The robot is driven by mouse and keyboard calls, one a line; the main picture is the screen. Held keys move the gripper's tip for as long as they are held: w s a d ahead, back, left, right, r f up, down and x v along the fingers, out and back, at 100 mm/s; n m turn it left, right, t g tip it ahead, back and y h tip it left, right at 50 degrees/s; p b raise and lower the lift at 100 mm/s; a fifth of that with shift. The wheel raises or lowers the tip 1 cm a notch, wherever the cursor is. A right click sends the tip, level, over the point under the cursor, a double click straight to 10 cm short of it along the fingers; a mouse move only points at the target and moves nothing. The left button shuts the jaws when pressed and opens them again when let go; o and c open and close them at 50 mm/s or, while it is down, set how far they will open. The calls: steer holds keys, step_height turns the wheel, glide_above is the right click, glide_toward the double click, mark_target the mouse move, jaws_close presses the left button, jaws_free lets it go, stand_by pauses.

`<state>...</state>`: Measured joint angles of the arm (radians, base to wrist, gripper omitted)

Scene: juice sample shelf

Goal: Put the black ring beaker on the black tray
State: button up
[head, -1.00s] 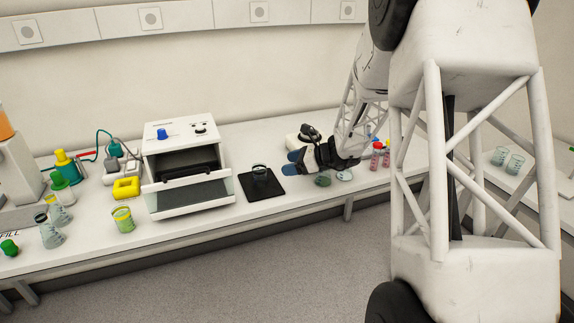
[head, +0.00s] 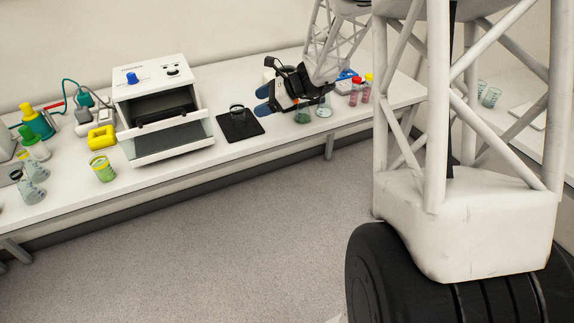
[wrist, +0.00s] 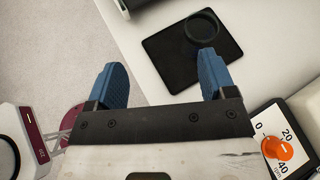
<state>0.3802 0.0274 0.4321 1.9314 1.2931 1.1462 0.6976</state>
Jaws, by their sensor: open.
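The black ring beaker (head: 237,113), a clear glass with a black band at its rim, stands upright on the black tray (head: 250,130). In the wrist view the beaker (wrist: 203,27) shows from above as a dark ring near the far corner of the tray (wrist: 172,62). My gripper (head: 262,100) is open and empty, just right of the beaker in the head view, with its blue fingertips apart from it. In the wrist view my gripper (wrist: 163,72) has its two blue fingers spread, the right one overlapping the tray's near edge.
A white open-fronted device (head: 160,105) stands left of the tray. A green flask (head: 302,115) and a clear flask (head: 324,108) stand right of my gripper, then red-filled bottles (head: 355,93).

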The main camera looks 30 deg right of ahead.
steer(key=s+a+r+n+g+h, duration=0.1)
steer(key=s+a+r+n+h, duration=0.2)
steer(key=s, duration=0.4)
steer(key=s+a+r+n+g, duration=0.25)
steer(key=s+a+n, duration=0.2)
steer(key=s, duration=0.25)
steer(key=s+a+r+n+g+h, duration=0.1)
steer(key=s+a+r+n+h, duration=0.2)
steer(key=s, duration=0.4)
steer(key=s+r+n+t+h, duration=0.1)
steer(key=s+n+h, duration=0.4)
steer(key=s+n, duration=0.6)
steer(key=s, duration=0.7)
steer(key=shift+s+r, duration=0.3)
steer(key=shift+r, duration=0.1)
